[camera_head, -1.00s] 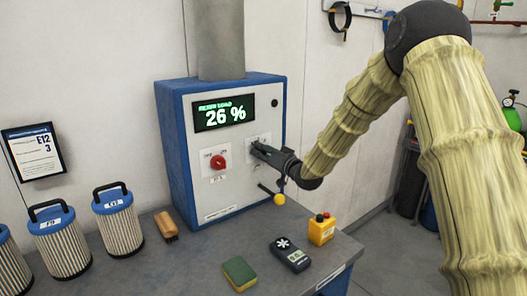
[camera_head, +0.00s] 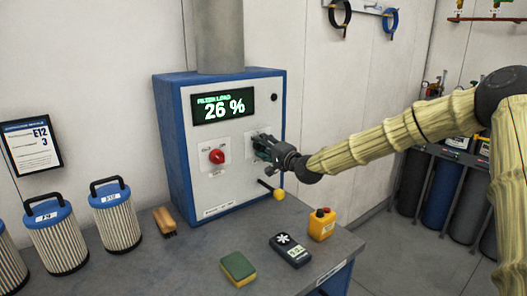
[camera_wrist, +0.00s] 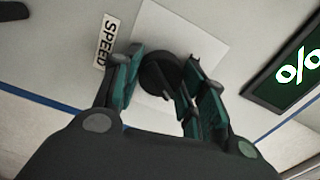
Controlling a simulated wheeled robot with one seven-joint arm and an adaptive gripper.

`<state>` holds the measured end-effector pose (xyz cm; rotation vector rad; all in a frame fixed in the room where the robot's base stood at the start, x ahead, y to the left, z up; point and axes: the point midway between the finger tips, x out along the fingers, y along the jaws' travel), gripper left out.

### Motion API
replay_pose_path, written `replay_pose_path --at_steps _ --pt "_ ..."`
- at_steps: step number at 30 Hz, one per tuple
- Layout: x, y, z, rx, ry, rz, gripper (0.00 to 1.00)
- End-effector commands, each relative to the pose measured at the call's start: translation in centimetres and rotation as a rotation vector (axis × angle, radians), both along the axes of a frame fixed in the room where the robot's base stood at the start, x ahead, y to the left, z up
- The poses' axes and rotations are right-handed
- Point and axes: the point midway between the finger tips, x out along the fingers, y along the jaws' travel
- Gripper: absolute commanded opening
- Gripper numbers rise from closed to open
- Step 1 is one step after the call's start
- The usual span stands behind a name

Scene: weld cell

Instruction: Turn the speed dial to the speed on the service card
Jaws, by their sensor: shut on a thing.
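The speed dial (camera_wrist: 158,75) is a dark round knob on a white plate, beside a SPEED label (camera_wrist: 107,42) in the wrist view. My gripper (camera_wrist: 165,80) has its two fingers around the dial, shut on it. In the head view my gripper (camera_head: 264,146) reaches the cabinet's front from the right and hides most of the dial. The service card (camera_head: 32,146) hangs on the wall at the left in a dark frame. It reads E12 and 3; its smaller print is too small to read. The dial's pointer setting cannot be made out.
The blue and white cabinet (camera_head: 205,185) has a display (camera_head: 223,106) reading 26 % and a red knob (camera_head: 216,156). A yellow-ended lever (camera_head: 278,194) sits below my gripper. Filters, a brush (camera_head: 164,221), a sponge (camera_head: 238,267), a meter (camera_head: 290,250) and a yellow button box (camera_head: 322,225) stand on the bench.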

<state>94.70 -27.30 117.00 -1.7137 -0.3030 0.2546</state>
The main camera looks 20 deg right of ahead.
Motion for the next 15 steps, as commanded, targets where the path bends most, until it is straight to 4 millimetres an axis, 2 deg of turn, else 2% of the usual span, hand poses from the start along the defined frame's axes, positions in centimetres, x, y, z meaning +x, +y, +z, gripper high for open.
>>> replay_pose_path --at_steps 1,15 --pt "-0.11 0.08 -0.58 0.029 0.014 0.003 0.18" --pt "-0.10 0.23 -0.33 0.164 0.065 0.003 0.18"
